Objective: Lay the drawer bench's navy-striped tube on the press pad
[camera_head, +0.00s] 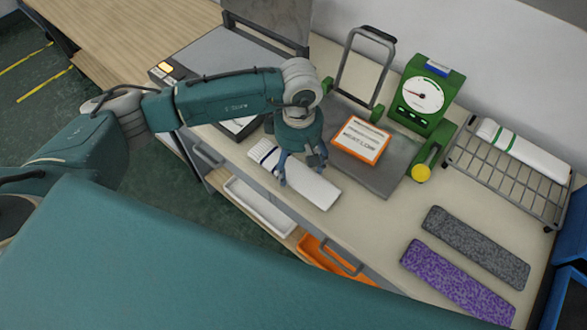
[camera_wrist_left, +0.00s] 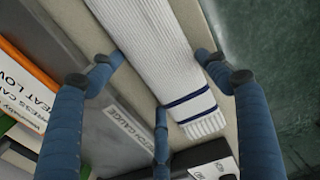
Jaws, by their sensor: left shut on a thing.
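The white tube with navy stripes (camera_head: 315,190) lies lengthwise along the bench's front edge in the head view. Its striped, fringed end points to the left. My left gripper (camera_head: 298,172) comes down over its middle and is shut on it. In the left wrist view the tube (camera_wrist_left: 150,45) runs between the blue fingers (camera_wrist_left: 165,85), its stripes near the lower end. I cannot tell if it is lifted off the bench. A flat grey pad (camera_head: 235,55) with a raised dark lid, at the back left, looks like the press pad. My right gripper is not in view.
An orange-edged card (camera_head: 360,141) lies on a dark grey plate (camera_head: 385,178) beside a green dial gauge (camera_head: 425,97). A wire rack (camera_head: 505,175), grey strip (camera_head: 475,247) and purple strip (camera_head: 457,282) are right.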

